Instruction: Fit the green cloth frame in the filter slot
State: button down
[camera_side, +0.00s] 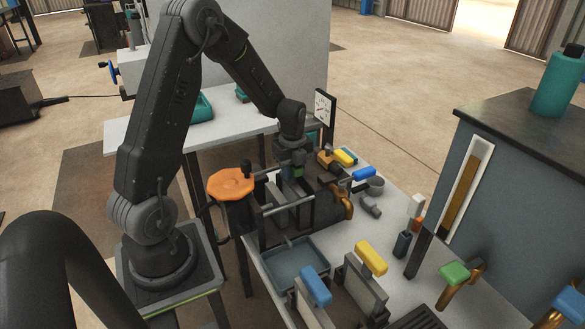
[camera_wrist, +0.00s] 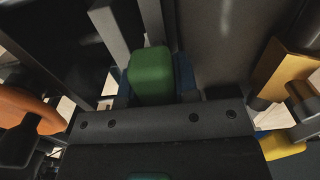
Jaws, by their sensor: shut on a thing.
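My gripper (camera_side: 294,169) points down over the screw press (camera_side: 270,212) in the side view. It is shut on the green cloth frame (camera_side: 298,172), whose green handle block shows small between the fingers. In the wrist view the green handle (camera_wrist: 151,74) sits upright just beyond the dark gripper body (camera_wrist: 160,128). Grey upright plates of the press stand close around it. The frame's lower part is hidden by the handle and the press, so I cannot tell how deep it sits in the filter slot. The slot itself is not clearly visible.
Frames with a blue handle (camera_side: 316,286) and a yellow handle (camera_side: 371,257) stand in front. A blue-grey tray (camera_side: 293,265) lies below the press. An orange handwheel (camera_side: 231,183) is at its left, a brass tap (camera_side: 343,199) at its right. A dial gauge (camera_side: 324,106) stands behind.

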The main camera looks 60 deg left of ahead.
jog(key=shift+r, duration=0.1)
dwell(0.3)
jog(key=shift+r, duration=0.4)
dwell(0.5)
jog(key=shift+f, duration=0.2)
dwell(0.6)
jog(key=shift+f, duration=0.3)
jog(key=c, duration=0.8)
grip_release()
notch_tip(320, 180, up, 14)
jog(key=shift+f, duration=0.1)
